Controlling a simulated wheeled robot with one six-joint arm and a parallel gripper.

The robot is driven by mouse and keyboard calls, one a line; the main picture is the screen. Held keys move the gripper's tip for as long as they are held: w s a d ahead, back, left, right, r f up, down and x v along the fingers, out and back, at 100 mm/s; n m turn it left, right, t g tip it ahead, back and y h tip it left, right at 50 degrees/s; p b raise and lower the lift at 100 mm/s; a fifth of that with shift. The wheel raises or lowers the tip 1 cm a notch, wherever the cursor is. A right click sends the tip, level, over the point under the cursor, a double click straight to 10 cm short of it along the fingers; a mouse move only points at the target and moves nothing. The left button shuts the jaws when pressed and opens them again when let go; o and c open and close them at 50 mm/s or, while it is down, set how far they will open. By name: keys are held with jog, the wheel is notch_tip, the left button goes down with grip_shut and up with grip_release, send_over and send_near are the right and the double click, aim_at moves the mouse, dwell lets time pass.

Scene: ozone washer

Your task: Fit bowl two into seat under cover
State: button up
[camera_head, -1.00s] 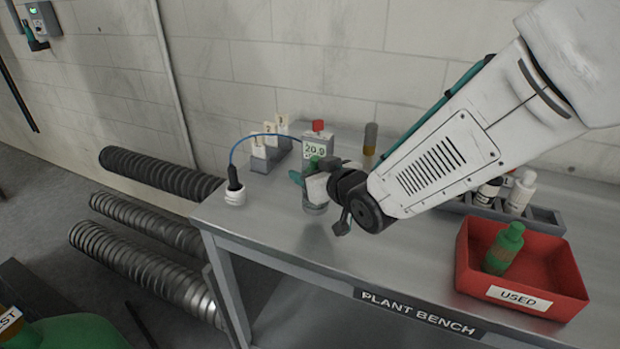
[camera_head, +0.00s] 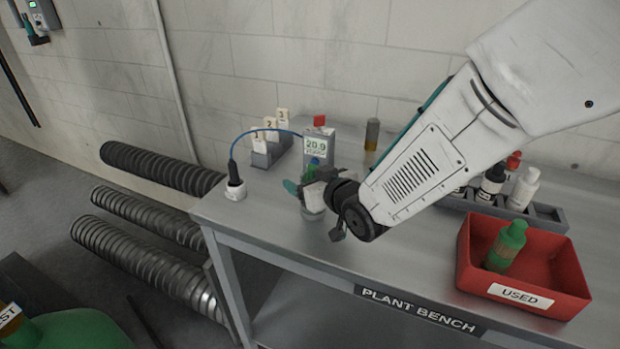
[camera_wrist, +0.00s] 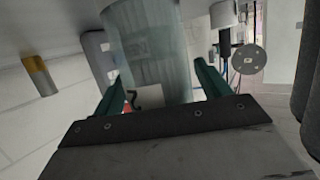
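Bowl two is a clear, translucent cup (camera_wrist: 148,45) between the teal fingers of my gripper (camera_wrist: 160,80) in the wrist view. A white tag (camera_wrist: 148,97) with a dark figure shows near the fingers. In the head view, the lower part of the bowl (camera_head: 312,212) shows below my gripper (camera_head: 305,178), close above or at the bench top; contact cannot be told. The grey unit (camera_head: 317,134) with a 20.9 display and a red top (camera_head: 319,120) stands just behind. My gripper and the bowl hide its lower front, where the seat and cover cannot be made out.
A rack with numbered white tags (camera_head: 268,135) stands left of the unit. A blue cable arches from the unit to a white fitting (camera_head: 235,190) at the bench's left. A small cylinder (camera_head: 372,134), a bottle rack (camera_head: 505,204) and a red USED tray (camera_head: 560,275) are right.

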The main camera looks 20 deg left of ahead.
jog(key=shift+r, duration=0.2)
jog(key=v, duration=1.2)
